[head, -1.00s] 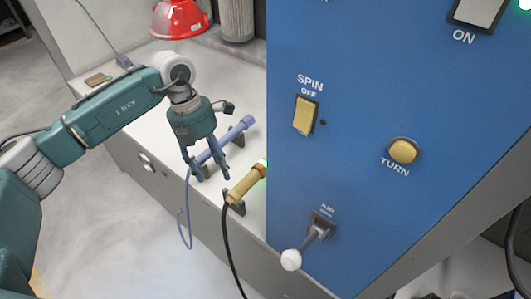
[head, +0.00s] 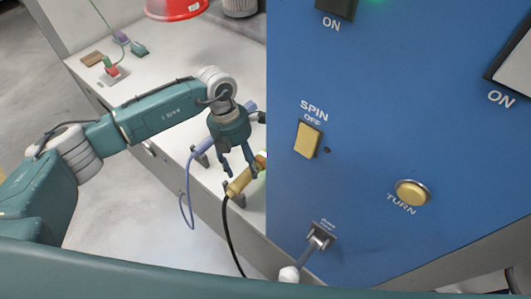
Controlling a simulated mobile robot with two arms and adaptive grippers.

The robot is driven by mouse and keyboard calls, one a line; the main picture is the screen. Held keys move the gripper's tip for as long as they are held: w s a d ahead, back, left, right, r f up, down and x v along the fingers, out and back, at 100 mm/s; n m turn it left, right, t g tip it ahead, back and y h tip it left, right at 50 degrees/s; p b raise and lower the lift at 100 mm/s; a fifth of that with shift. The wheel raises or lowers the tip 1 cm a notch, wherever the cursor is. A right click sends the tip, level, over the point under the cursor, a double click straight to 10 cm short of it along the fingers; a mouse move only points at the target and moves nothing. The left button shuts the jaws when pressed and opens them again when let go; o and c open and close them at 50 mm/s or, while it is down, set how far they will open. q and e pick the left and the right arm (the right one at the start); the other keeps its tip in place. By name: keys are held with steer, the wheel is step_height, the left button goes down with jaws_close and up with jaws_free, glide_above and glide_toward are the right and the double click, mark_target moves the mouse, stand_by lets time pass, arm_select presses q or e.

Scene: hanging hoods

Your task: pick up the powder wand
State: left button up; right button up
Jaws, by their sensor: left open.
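Two wands lie on dark holders at the front of the grey bench; I cannot tell from labels which is the powder wand. The yellow wand (head: 238,187) has a black cable, and its far end runs beside the blue panel. The purple-blue wand (head: 205,147) with a blue cable lies behind it, partly hidden by my gripper. My left gripper (head: 241,174) points down with its fingers apart, just over the yellow wand. Part of that wand is hidden behind the fingers; I cannot tell whether they touch it. My right gripper is not in view.
The large blue panel (head: 365,130) stands close on the right, with a SPIN switch (head: 308,141), a TURN button (head: 412,192) and a white-knobbed lever (head: 289,274). A red hood (head: 176,8) hangs at the back.

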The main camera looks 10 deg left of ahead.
arm_select(q)
steer(key=shift+s+d+f, duration=0.1)
steer(key=shift+s+f, duration=0.05)
steer(key=shift+f, duration=0.3)
steer(key=shift+s+d+f, duration=0.1)
steer(key=shift+f, duration=0.6)
steer(key=shift+w, duration=0.1)
steer(key=c, duration=1.1)
steer(key=shift+o, duration=0.2)
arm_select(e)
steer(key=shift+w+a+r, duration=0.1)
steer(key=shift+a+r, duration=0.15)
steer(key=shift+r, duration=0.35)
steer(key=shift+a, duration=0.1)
arm_select(q)
steer(key=shift+r, duration=0.15)
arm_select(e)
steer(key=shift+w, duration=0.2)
